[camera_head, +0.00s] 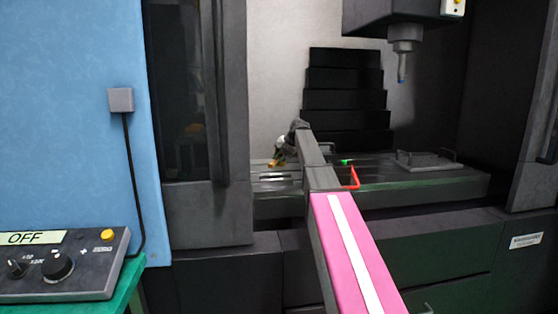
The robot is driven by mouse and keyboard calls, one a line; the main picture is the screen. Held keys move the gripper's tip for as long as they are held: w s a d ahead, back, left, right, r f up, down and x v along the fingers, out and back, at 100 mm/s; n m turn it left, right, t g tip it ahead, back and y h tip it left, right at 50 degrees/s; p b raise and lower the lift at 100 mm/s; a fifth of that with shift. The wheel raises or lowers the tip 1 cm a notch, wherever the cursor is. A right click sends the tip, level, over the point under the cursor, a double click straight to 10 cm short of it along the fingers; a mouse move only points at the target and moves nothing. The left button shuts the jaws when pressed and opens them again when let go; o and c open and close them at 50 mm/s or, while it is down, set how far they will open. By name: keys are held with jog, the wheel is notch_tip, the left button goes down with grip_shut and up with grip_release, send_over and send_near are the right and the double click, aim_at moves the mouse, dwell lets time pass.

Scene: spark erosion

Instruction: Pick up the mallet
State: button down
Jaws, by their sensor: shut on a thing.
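My arm reaches forward into the machine's work area, and its dark wrist bends down to the left over the machine table. My gripper (284,148) is small in the picture, at the wrist's lower left. It is shut on what looks like the mallet (277,161), a small thing with a pale and tan part showing just above or on the table. The fingers and most of the mallet are too small or hidden to make out. I cannot tell whether the mallet touches the table.
The slotted machine table (440,187) carries a red angled tool with a green end (354,178) right of my arm and a grey plate with handles (426,160). The machine head (403,45) hangs above right. A control box (60,265) stands at the lower left.

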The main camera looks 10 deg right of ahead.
aim_at(278, 157)
jog(key=r, duration=0.4)
jog(key=shift+s+a+r, duration=0.15)
jog(key=shift+s+a, duration=0.05)
jog(key=s+a+r, duration=0.6)
jog(key=s+a, duration=0.1)
jog(key=a, duration=0.1)
jog(key=shift+s+a+r, duration=0.15)
jog(key=shift+s+r, duration=0.05)
notch_tip(278, 157, up, 9)
dwell(0.6)
